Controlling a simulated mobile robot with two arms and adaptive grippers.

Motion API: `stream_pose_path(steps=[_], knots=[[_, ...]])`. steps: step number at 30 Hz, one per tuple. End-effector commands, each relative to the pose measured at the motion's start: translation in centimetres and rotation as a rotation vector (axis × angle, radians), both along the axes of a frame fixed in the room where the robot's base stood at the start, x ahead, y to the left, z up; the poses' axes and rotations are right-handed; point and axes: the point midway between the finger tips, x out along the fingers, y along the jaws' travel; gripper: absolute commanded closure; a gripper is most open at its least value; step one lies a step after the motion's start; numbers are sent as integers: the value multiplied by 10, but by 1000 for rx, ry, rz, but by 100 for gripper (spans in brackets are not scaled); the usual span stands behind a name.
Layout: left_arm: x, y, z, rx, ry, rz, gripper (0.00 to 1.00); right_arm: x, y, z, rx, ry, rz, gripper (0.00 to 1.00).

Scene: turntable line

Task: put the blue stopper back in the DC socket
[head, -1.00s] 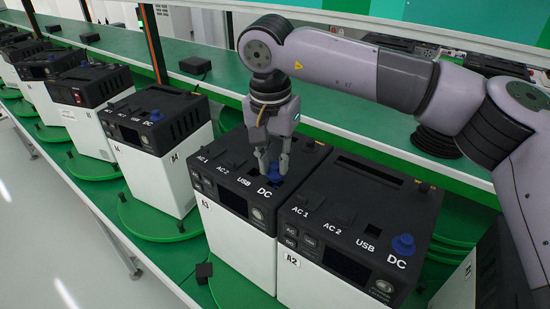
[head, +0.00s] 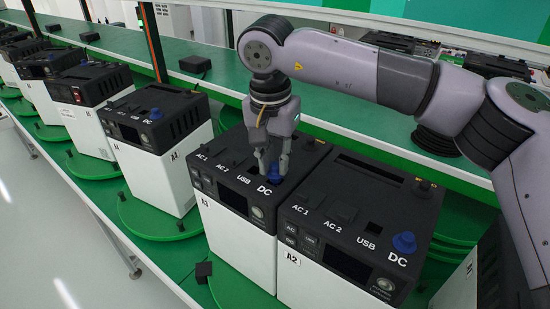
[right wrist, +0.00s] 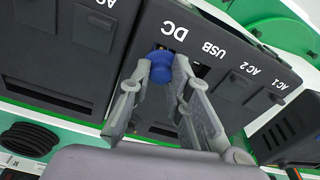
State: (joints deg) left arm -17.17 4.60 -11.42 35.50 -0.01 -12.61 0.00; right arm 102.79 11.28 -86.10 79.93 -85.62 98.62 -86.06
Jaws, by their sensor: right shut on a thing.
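The blue stopper (right wrist: 161,68) is between the fingertips of my right gripper (head: 274,171), which is shut on it. It also shows between the fingers in the head view (head: 274,166). The stopper is over the black top of the unit marked A3 (head: 237,236), close to the DC label. In the right wrist view, part of the dark DC socket (right wrist: 160,47) shows just past the stopper. The stopper and fingers hide the rest, and I cannot tell whether the stopper touches the socket. My left gripper is not in view.
Unit A2 (head: 313,278) stands close on the right, with its own blue stopper (head: 404,242) at its DC socket. Unit A4 (head: 165,179) stands to the left, also with a blue stopper. A green shelf (head: 225,78) runs behind. A small black block (head: 203,269) lies in front.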

Motion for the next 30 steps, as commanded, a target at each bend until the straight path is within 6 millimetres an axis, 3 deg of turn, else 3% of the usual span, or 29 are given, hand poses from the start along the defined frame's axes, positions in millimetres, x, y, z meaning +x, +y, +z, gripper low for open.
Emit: stream_pose_path(steps=[29,30], knots=[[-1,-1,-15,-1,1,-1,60,0,0,-21,0,0,0,97],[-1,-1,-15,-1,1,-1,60,0,0,-21,0,0,0,81]])
